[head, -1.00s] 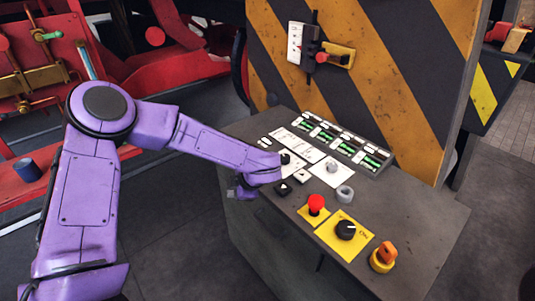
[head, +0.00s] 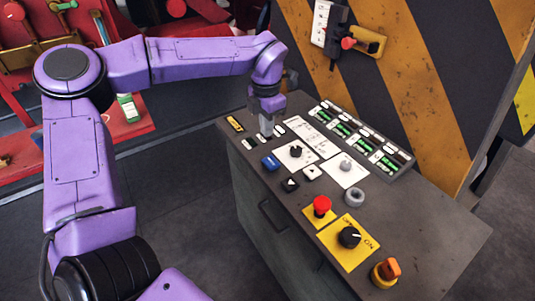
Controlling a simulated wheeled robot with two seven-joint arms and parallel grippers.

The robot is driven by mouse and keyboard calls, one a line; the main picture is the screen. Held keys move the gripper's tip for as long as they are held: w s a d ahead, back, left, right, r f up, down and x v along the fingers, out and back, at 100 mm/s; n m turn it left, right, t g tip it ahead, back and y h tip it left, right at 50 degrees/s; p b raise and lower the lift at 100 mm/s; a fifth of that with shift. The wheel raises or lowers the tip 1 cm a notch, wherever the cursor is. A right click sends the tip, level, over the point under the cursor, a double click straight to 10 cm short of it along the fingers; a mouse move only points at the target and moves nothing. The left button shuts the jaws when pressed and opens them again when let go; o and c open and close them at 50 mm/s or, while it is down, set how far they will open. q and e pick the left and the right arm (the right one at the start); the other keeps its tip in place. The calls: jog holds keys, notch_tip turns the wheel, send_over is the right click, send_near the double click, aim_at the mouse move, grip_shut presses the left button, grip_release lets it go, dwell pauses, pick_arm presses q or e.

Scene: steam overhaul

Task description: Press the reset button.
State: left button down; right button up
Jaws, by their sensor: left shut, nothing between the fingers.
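The control desk (head: 420,215) has a sloping top with several buttons and knobs. A blue button (head: 270,162) sits near its left edge, in full view; its label is too small to read, so I cannot confirm it is the reset button. Beside it are a black button (head: 290,184) and a white button (head: 312,172). A red mushroom button (head: 321,206) stands on a yellow plate nearer the front. My left gripper (head: 266,130) is shut and empty, pointing down over the desk's far left part, just beyond the blue button. I cannot tell whether its tips touch the desk. My right gripper is out of view.
A black rotary knob (head: 295,152) on a white plate stands close to my left gripper. A grey ring (head: 354,197), a black ON/OFF switch (head: 349,237) and an orange knob (head: 387,270) lie toward the front. A striped panel (head: 400,80) rises behind the desk.

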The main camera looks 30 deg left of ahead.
pick_arm(q)
jog(key=p, duration=0.1)
send_over(271, 161)
jog(key=shift+g, duration=0.3)
jog(key=f, duration=0.7)
jog(key=shift+w+f, duration=0.3)
jog(key=shift+f, duration=0.1)
jog(key=f, duration=0.1)
jog(key=s+f+p, duration=0.1)
jog(key=f+p, duration=0.1)
jog(key=f, duration=0.1)
jog(key=shift+s+f, duration=0.1)
jog(key=shift+s, duration=0.15)
jog(key=shift+w+f, duration=0.45)
jog(key=shift+f, duration=0.1)
jog(key=shift+s, duration=0.1)
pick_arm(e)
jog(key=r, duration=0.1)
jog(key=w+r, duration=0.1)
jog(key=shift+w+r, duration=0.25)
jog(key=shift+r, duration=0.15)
pick_arm(q)
jog(key=shift+s, duration=0.1)
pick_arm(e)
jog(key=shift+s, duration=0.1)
